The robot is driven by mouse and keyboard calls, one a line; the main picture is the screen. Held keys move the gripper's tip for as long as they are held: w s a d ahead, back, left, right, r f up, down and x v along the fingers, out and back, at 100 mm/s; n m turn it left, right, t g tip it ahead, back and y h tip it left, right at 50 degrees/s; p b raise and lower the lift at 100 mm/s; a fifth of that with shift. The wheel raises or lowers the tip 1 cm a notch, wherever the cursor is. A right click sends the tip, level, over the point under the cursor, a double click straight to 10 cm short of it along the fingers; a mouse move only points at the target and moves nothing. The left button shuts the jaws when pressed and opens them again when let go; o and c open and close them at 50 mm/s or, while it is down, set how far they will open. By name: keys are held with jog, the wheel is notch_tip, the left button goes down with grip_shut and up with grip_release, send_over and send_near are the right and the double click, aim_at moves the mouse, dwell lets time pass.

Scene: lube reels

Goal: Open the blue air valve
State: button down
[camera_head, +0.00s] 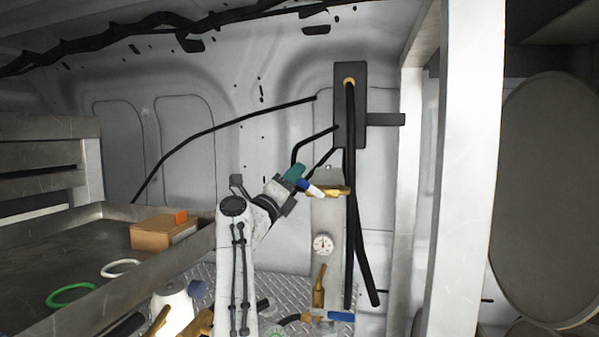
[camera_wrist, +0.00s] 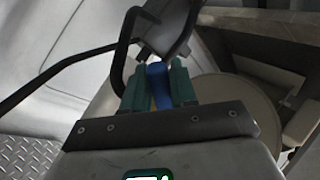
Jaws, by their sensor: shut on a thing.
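The blue air valve handle (camera_head: 306,186) sits at the left end of a brass valve body (camera_head: 336,191) on the upright panel. Its end near the brass looks white. My gripper (camera_head: 293,174) reaches it from the left, with green fingertips at the handle. In the wrist view, the blue handle (camera_wrist: 158,86) lies between the two green fingers of my gripper (camera_wrist: 158,80), which are shut on it. The fingers hide part of the handle, and its exact angle is hard to tell.
Black hoses (camera_head: 350,220) hang just right of the valve. A round gauge (camera_head: 323,244) and a lower brass fitting (camera_head: 319,287) are below it. A metal shelf (camera_head: 100,248) with a cardboard box (camera_head: 163,232) is at left. A white post (camera_head: 463,170) stands at right.

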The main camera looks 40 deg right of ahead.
jog(key=shift+w+a+f+n+t+y+p, duration=0.2)
jog(key=shift+f+n+t+y+p, duration=0.4)
jog(key=shift+n+t, duration=1.1)
jog(key=shift+w+a+f+n+t+y+p, duration=0.15)
jog(key=shift+f+n+t+y+p, duration=0.6)
jog(key=shift+n, duration=1.5)
jog(key=shift+w+a+f+n+t+y+p, duration=0.15)
jog(key=shift+w+f+n+t+y+p, duration=0.35)
jog(key=shift+n+t, duration=1.35)
jog(key=shift+s+f+n+h, duration=0.25)
jog(key=shift+f+n, duration=0.05)
jog(key=c, duration=1.1)
grip_release()
jog(key=shift+o, duration=0.2)
jog(key=b+v, duration=0.2)
jog(key=v, duration=0.8)
jog(key=shift+s+a+f, duration=0.2)
jog(key=shift+s+a, duration=0.05)
